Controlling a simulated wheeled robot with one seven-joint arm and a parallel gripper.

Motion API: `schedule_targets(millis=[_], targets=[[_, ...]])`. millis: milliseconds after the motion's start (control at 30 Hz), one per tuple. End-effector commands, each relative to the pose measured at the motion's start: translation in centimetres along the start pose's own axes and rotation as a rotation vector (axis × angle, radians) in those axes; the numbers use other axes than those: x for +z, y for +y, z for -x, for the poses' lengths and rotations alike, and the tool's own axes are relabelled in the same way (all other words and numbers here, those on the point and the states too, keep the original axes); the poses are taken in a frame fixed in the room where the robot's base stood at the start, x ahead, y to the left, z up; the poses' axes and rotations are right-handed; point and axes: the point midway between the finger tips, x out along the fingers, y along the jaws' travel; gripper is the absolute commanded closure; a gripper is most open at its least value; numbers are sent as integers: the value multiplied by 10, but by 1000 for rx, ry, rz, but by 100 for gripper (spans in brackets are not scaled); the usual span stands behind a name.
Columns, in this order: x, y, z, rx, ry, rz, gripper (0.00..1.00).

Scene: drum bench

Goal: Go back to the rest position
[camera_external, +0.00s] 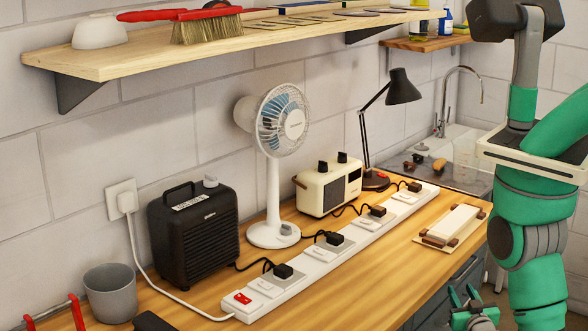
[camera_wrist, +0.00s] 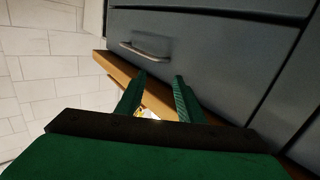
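My gripper (camera_external: 468,308) hangs low at the bottom right of the external view, in front of the dark cabinet under the bench. In the wrist view its two green fingers (camera_wrist: 160,88) stand apart with a gap between them, so it is open. I see nothing held between them. A small white and yellow thing shows low between the fingers, partly hidden by the gripper body; I cannot tell what it is. My green arm fills the right side of the external view, beside the bench's right end.
The wooden bench (camera_external: 350,290) carries a long power strip (camera_external: 318,255), black heater (camera_external: 195,235), fan (camera_external: 272,195), cream radio (camera_external: 328,188), lamp (camera_external: 402,88) and whetstone (camera_external: 451,224). A shelf (camera_external: 140,55) hangs above. Grey drawers with a handle (camera_wrist: 145,51) fill much of the wrist view.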

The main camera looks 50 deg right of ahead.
Motion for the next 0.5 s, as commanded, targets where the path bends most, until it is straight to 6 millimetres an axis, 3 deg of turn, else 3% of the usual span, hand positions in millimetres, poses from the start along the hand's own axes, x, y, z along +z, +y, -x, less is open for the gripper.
schedule_targets(millis=[33, 200, 300, 500], targets=[[3, -26, 19, -65, -15, 10, 66], [1, -95, 80, -255, -46, 32, 66], [-3, -126, 120, -363, -64, 41, 66], [-19, -170, 203, -569, -103, 51, 66]])
